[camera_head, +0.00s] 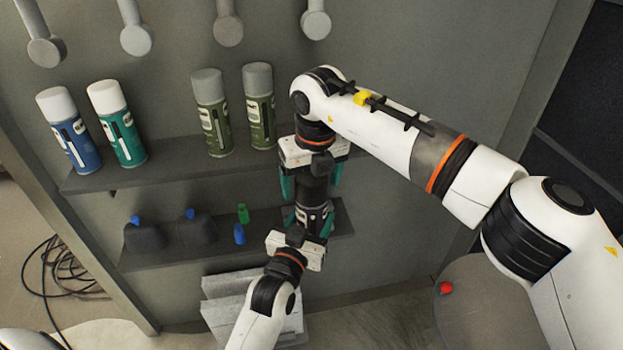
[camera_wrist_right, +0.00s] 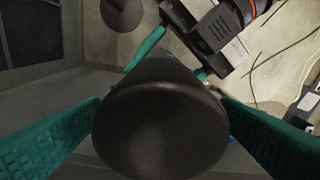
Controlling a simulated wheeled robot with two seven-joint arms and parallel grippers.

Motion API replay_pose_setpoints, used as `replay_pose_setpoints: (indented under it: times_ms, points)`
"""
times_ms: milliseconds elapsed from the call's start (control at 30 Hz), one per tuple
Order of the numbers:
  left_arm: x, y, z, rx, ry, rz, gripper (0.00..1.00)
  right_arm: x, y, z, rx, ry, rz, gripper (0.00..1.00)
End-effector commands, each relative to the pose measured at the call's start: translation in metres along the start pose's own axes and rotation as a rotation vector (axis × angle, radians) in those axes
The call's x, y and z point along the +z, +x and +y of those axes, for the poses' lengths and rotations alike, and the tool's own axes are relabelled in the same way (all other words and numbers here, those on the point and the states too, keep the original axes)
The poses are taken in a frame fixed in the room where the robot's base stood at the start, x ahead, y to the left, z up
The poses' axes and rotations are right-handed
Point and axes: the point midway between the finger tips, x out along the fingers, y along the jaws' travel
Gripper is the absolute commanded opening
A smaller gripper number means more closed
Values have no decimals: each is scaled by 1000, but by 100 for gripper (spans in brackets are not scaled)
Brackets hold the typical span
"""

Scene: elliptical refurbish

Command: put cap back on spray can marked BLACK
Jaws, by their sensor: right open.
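The spray can (camera_head: 313,215) stands roughly upright in front of the lower shelf, its label partly showing; I cannot read BLACK on it. The black cap (camera_head: 313,184) is at its top, in line with it; I cannot tell whether it is fully seated. In the right wrist view the cap's round dark top (camera_wrist_right: 160,130) fills the lower middle. My right gripper (camera_head: 312,190) points down from above, open, its teal fingers on either side of the cap with gaps. My left gripper (camera_head: 308,220) comes from below, its teal fingers closed around the can's body.
The upper shelf (camera_head: 180,167) holds a blue can (camera_head: 70,130), a teal can (camera_head: 117,124) and two olive cans (camera_head: 212,112). The lower shelf (camera_head: 190,250) holds dark items with blue tops and small bottles. A round table (camera_head: 480,310) with a red item (camera_head: 446,288) is at right.

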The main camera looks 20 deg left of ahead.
Motion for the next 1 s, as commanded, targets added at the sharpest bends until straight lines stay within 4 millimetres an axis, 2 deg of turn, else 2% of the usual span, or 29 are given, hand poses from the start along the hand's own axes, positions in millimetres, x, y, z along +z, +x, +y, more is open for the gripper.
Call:
replay_pose_setpoints:
  times_ms: [33, 100, 567, 1000]
  points:
    - [2, 0, 0, 0, 0, -4, 22, 0, 0, 0, 0, 0, 0, 92]
    - [2, 0, 0, 0, 0, -4, 22, 0, 0, 0, 0, 0, 0, 100]
    - [2, 0, 0, 0, 0, -4, 22, 0, -2, 0, 0, 0, 0, 100]
    - [2, 0, 0, 0, 0, -4, 22, 0, -28, 0, 1, 0, 1, 100]
